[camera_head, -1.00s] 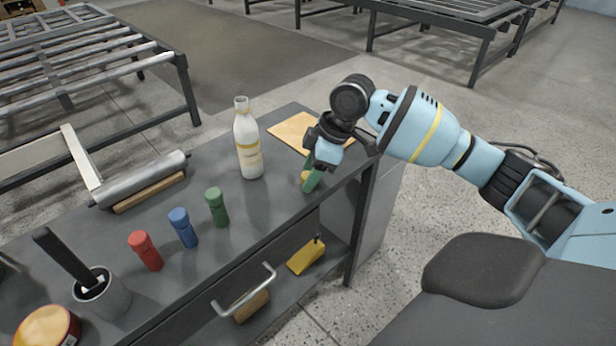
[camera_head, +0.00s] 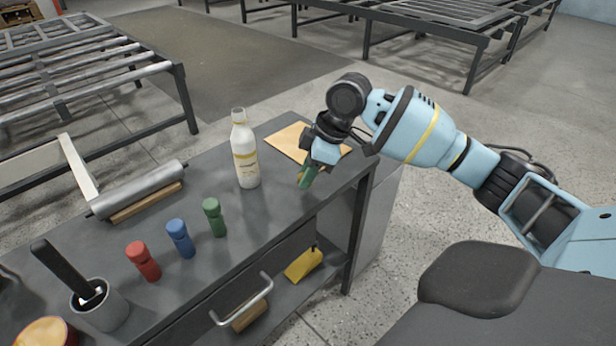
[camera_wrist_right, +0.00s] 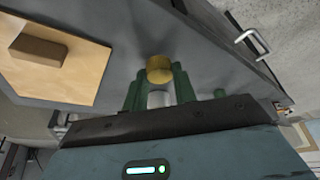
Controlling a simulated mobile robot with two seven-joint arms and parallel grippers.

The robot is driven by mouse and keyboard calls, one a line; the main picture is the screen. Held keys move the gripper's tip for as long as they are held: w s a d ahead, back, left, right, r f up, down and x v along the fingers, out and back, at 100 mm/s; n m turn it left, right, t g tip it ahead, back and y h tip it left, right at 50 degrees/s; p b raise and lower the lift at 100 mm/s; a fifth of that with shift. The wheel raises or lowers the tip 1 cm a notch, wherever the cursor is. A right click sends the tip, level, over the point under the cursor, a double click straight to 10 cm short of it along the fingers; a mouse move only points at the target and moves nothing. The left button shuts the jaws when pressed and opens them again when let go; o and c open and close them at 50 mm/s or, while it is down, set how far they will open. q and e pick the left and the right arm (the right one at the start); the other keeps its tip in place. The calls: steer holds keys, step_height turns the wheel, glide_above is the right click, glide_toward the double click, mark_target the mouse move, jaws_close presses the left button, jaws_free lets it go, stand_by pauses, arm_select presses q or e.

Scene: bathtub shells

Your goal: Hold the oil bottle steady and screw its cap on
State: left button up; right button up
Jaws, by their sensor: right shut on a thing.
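The oil bottle (camera_head: 246,160), white with a yellow label, stands upright on the dark workbench (camera_head: 215,262), its neck bare. My right gripper (camera_head: 306,179) is to the right of the bottle, apart from it, pointing down above the bench's right end. In the right wrist view its green fingers are shut on a gold cap (camera_wrist_right: 159,69), which sticks out past the fingertips. The cap is mostly hidden by the fingers in the head view. My left gripper is not in view, and nothing visible holds the bottle.
A tan board (camera_head: 288,138) lies behind my right gripper. A grey cup (camera_head: 101,308) stands at front left.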

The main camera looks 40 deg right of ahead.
steer(key=s+a+r+p, duration=0.2)
steer(key=s+a, duration=0.7)
steer(key=a, duration=0.4)
steer(key=shift+a+r, duration=0.15)
steer(key=shift+r, duration=0.2)
steer(key=m+h, duration=0.1)
steer(key=m, duration=0.2)
steer(key=s+r+m+t+h, duration=0.1)
steer(key=m, duration=0.2)
steer(key=r+m+h, duration=0.1)
steer(key=m, duration=0.3)
steer(key=shift+s+a+r+t, duration=0.1)
steer(key=shift+s+a+t, duration=0.2)
steer(key=shift+s+a, duration=0.1)
steer(key=shift+w+d, duration=0.15)
